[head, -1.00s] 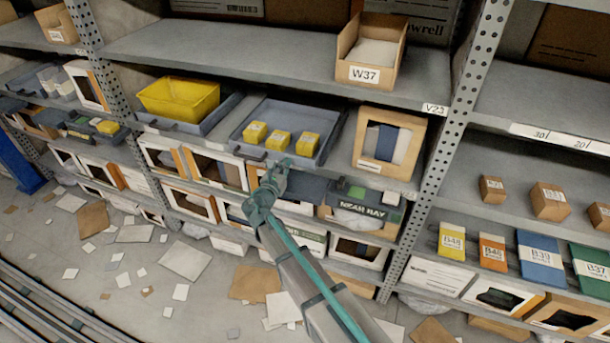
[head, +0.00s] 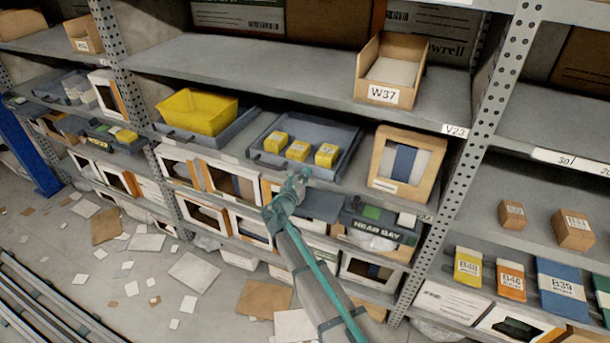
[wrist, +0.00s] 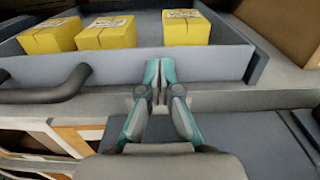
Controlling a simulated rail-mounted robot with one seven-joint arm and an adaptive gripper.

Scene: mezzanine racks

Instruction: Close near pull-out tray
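The pull-out tray (head: 352,143) is grey-blue and holds three small yellow boxes (head: 297,150). It sits on the middle shelf, with its front wall near the shelf's front edge. In the wrist view its front wall (wrist: 220,66) crosses the upper picture, with a dark handle (wrist: 55,90) at left. My gripper (head: 301,176) is at the tray's front, right of the handle. In the wrist view its fingertips (wrist: 160,70) are together, with nothing seen between them, right at the front wall. I cannot tell for certain whether they touch it.
A second tray with a yellow bin (head: 198,110) stands to the left. A framed carton (head: 408,160) stands close to the right. Below are a NEAR BAY sign (head: 377,230) and white-framed boxes. A perforated upright (head: 470,165) rises at right. Cardboard scraps litter the floor.

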